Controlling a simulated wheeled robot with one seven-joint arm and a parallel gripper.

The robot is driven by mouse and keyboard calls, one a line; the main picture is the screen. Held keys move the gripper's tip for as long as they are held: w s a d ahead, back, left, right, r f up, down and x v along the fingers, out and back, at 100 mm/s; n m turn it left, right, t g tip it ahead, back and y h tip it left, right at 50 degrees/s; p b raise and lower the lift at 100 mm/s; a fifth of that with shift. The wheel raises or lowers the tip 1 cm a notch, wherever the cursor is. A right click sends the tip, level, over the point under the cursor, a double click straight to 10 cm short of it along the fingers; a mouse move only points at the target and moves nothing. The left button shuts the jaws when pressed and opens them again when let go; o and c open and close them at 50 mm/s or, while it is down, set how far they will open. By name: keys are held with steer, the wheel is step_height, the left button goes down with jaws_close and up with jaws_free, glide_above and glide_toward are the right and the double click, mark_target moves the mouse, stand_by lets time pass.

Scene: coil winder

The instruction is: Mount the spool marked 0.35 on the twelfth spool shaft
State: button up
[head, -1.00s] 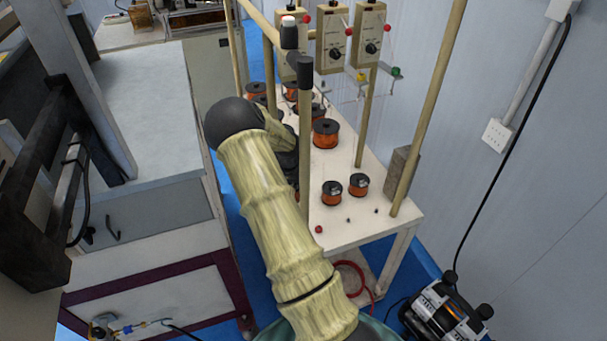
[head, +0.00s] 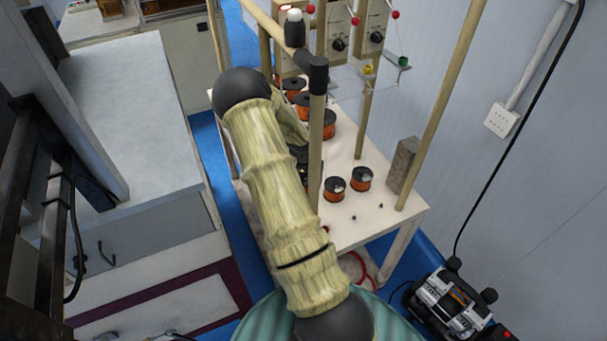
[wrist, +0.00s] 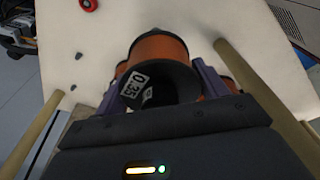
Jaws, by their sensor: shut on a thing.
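The spool marked 0.35 (wrist: 162,48) is in my gripper (wrist: 163,82) in the wrist view. It has orange wire, a black flange and a white label reading 0.35. The purple fingers are shut on it from both sides. In the head view my arm hides the gripper. Small dark pegs stand bare on the white table top (head: 341,229), one at the front (head: 354,217) and one to its right (head: 381,205). They look like spool shafts; I cannot tell which is the twelfth.
Two small orange spools (head: 334,189) (head: 361,179) stand near the front pegs, with more spools (head: 294,90) farther back. Wooden posts (head: 438,108) rise around the table. A grey block (head: 404,164) stands at the right edge. A red knob (wrist: 88,5) shows in the wrist view.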

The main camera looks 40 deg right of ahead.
steer(key=shift+w+d, duration=0.15)
steer(key=shift+w, duration=0.05)
steer(key=shift+s, duration=0.1)
steer(key=shift+s, duration=0.15)
steer(key=shift+s+d+f, duration=0.15)
steer(key=shift+d+f, duration=0.1)
steer(key=shift+w+a+f+b, duration=0.1)
steer(key=shift+f+b, duration=0.75)
steer(key=shift+f, duration=0.25)
steer(key=shift+w+a+f+b, duration=0.1)
steer(key=shift+f+b, duration=0.7)
steer(key=shift+f, duration=0.25)
steer(key=shift+s+b, duration=0.1)
steer(key=shift+b, duration=0.2)
steer(key=shift+d, duration=0.1)
